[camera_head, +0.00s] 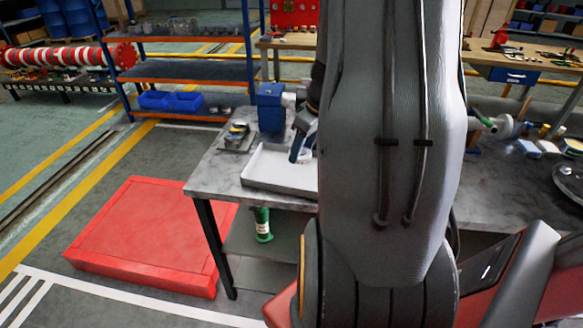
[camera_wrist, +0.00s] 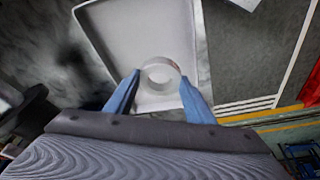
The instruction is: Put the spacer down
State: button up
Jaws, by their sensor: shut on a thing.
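The spacer (camera_wrist: 147,75) is a pale ring with an open centre. In the wrist view it sits between the two blue fingertips of my gripper (camera_wrist: 160,95), which is shut on it. Behind it in that view is a white tray (camera_wrist: 128,38) with a raised rim. In the head view the tray (camera_head: 275,186) lies on a grey metal table, and my gripper (camera_head: 299,150) is over its right part. My own arm hides the tray's right end and the spacer in the head view. I cannot tell whether the spacer touches the tray floor.
On the grey table (camera_head: 217,173), a blue box (camera_head: 270,108) stands behind the tray and small metal parts (camera_head: 237,133) lie at its left. A red platform (camera_head: 150,235) is on the floor to the left.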

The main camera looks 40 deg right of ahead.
aim_at(300, 179)
notch_tip(300, 179, down, 4)
jog(key=shift+s+d, duration=0.1)
jog(key=shift+s, duration=0.05)
jog(key=shift+f, duration=2.3)
jog(key=shift+f, duration=0.15)
jog(key=o, duration=1.1)
jog(key=shift+r, duration=0.35)
jog(key=b+v, duration=0.1)
jog(key=v, duration=1)
jog(key=shift+s+r, duration=0.15)
jog(key=shift+r, duration=0.2)
